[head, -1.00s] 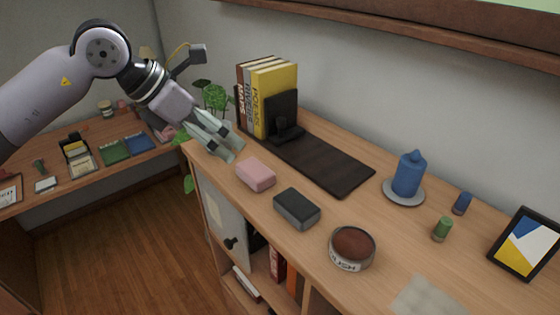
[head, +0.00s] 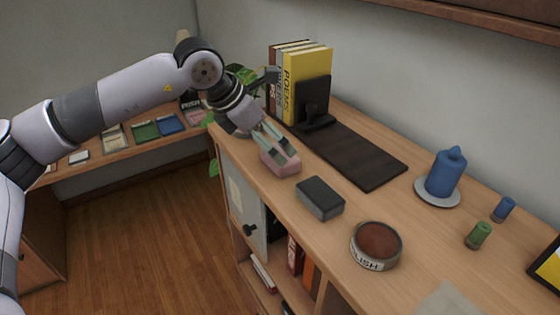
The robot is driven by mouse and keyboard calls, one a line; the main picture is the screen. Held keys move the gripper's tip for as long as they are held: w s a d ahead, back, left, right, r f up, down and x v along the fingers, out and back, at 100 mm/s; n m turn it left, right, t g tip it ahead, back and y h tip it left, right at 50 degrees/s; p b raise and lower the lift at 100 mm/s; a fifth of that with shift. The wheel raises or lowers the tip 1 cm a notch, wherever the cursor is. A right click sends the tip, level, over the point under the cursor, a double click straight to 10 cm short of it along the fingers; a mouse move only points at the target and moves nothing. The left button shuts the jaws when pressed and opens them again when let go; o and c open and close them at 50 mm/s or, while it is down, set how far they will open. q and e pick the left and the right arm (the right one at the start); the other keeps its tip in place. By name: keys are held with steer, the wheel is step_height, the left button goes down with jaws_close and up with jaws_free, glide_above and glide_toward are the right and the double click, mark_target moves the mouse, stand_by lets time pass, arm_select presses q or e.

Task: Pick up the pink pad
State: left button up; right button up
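The pink pad (head: 281,165) lies on the wooden shelf top near its left front edge. My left gripper (head: 284,152) reaches in from the left and is over the pad, with its fingers spread and pointing down and to the right. The fingers cover part of the pad's upper side. I cannot tell whether they touch it. My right gripper does not show.
A dark grey block (head: 320,198) and a polish tin (head: 376,245) stand to the right along the front edge. Books (head: 305,82) with a black bookend (head: 314,103) and a dark mat (head: 358,157) are behind. A blue candle (head: 446,173) stands on a saucer (head: 437,199).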

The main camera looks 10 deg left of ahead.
arm_select(q)
steer(key=x, duration=0.4)
steer(key=shift+s+d+f, duration=0.1)
steer(key=shift+d+f, duration=0.2)
steer(key=shift+f, duration=0.25)
steer(key=shift+c, duration=1)
steer(key=c, duration=0.9)
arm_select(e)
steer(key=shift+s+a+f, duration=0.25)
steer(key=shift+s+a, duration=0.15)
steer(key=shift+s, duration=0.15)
arm_select(q)
step_height(320, 180, up, 20)
steer(key=p, duration=0.8)
steer(key=shift+p, duration=0.4)
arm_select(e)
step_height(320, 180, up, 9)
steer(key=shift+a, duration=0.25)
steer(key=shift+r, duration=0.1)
